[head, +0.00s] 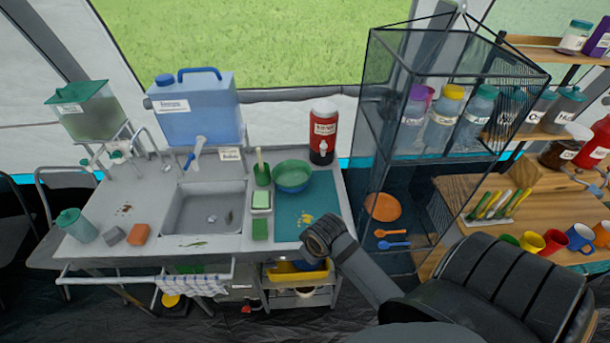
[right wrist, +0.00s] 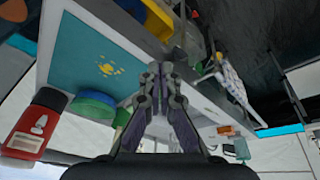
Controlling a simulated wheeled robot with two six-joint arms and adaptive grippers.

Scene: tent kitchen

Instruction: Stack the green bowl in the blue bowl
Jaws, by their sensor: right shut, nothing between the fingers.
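In the right wrist view the green bowl (right wrist: 95,111) shows against the blue bowl (right wrist: 96,97), and the green one appears to sit in the blue one. In the head view the blue bowl is mostly hidden beneath the green one. My right gripper (right wrist: 160,70) is shut and empty, apart from the bowls. In the head view my right arm reaches to the counter's front right corner, and its fingers cannot be made out. My left gripper is not in view.
A red dispenser (head: 323,130) stands behind the mat (head: 320,190). A green holder with a brush (head: 262,174), a sponge (head: 260,200) and the sink (head: 205,208) lie left of the bowls. A dark mesh shelf (head: 400,170) stands to the right. The mat's front is mostly free.

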